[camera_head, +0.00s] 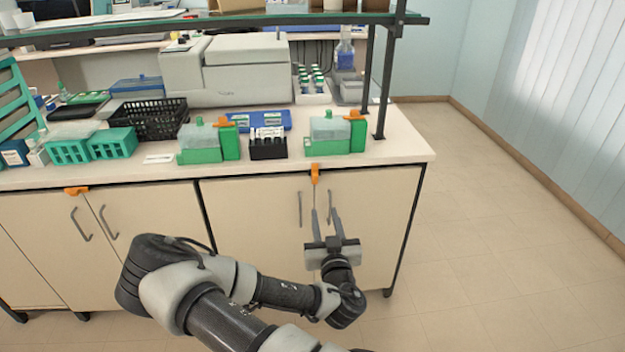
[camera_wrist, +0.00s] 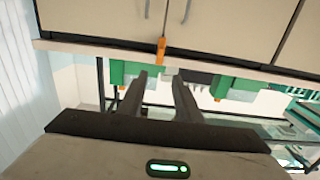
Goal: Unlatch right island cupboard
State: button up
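The right island cupboard (camera_head: 260,215) has two cream doors with grey bar handles under the worktop. Its orange latch (camera_head: 315,172) hangs upright at the top of the seam between the doors. The latch also shows in the wrist view (camera_wrist: 161,48), which looks upside down, with the doors at the top. My gripper (camera_head: 324,212) is in front of the doors, below the latch, fingers pointing up towards it. In the wrist view my gripper (camera_wrist: 159,76) has its two fingers apart with nothing between them, and the latch lies beyond the gap between the tips, apparently untouched.
The left cupboard has its own orange latch (camera_head: 76,190), lying sideways. On the worktop (camera_head: 400,152) stand green boxes (camera_head: 330,135), a black rack (camera_head: 267,149), a black basket (camera_head: 150,120) and a grey machine (camera_head: 228,72). The floor (camera_head: 480,220) to the right is clear.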

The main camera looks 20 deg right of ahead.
aim_at(316, 175)
jog(key=b+x, duration=0.1)
jog(key=x, duration=1.6)
jog(key=shift+w+b, duration=0.15)
jog(key=shift+b, duration=0.15)
grip_shut()
